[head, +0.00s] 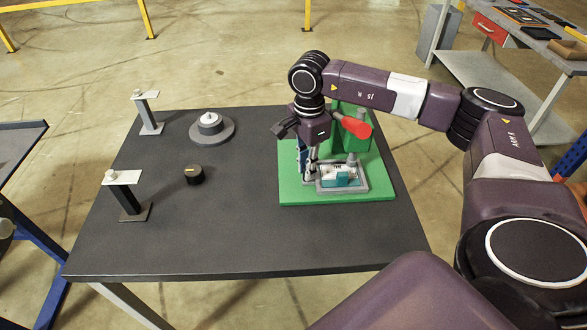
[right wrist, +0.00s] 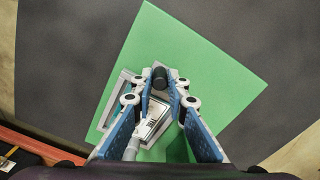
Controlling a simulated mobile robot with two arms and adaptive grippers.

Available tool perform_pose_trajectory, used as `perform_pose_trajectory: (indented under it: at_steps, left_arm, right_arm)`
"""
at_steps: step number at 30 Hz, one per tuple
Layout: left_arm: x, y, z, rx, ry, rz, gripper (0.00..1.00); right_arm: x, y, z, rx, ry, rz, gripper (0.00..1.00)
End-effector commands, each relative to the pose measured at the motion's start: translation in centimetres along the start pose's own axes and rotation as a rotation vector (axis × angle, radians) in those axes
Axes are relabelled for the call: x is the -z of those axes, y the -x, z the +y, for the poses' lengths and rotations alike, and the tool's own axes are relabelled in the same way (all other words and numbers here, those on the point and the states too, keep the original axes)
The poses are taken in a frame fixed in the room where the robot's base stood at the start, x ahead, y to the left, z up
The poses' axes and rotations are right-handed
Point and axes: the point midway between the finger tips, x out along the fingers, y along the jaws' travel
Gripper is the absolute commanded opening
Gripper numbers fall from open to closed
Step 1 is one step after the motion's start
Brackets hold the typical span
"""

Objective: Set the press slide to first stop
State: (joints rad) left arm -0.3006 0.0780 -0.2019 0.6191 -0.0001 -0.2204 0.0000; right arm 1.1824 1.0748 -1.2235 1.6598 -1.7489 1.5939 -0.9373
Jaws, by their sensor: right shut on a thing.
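The press stands at the right of the table, with a green base plate (head: 296,192), a green upright (head: 362,147) and a red lever (head: 356,127). A grey frame on the base holds a teal and white part (head: 341,177). My right gripper (head: 309,166) reaches down at the left of this frame. My left gripper is out of view.
Left on the dark table (head: 240,235) are a grey round dial (head: 210,127), a black knob (head: 194,175) and two posts with flat tops (head: 148,96) (head: 122,178). The table's front middle is clear. A workbench (head: 500,75) stands behind at right.

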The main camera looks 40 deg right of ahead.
Motion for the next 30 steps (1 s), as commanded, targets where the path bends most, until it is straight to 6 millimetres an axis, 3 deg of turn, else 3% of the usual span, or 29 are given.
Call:
perform_pose_trajectory:
  at_steps: [8, 9, 14, 23, 30]
  left_arm:
    - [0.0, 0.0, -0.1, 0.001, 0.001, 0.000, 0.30]
    - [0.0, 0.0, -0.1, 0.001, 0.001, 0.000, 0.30]
    - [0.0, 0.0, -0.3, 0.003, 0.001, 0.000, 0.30]
    - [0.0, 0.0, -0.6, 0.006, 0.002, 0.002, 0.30]
    - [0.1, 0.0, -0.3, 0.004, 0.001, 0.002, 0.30]
  right_arm:
    - [0.0, 0.1, 0.0, 0.004, 0.003, -0.002, 0.00]
    - [0.0, 0.1, 0.0, 0.004, 0.003, -0.002, 0.16]
    - [0.0, 0.1, 0.0, 0.003, 0.003, -0.001, 0.32]
    - [0.0, 0.3, 0.0, 0.003, 0.003, -0.002, 0.32]
    - [0.0, 3.9, -0.1, 0.008, 0.003, -0.002, 0.32]
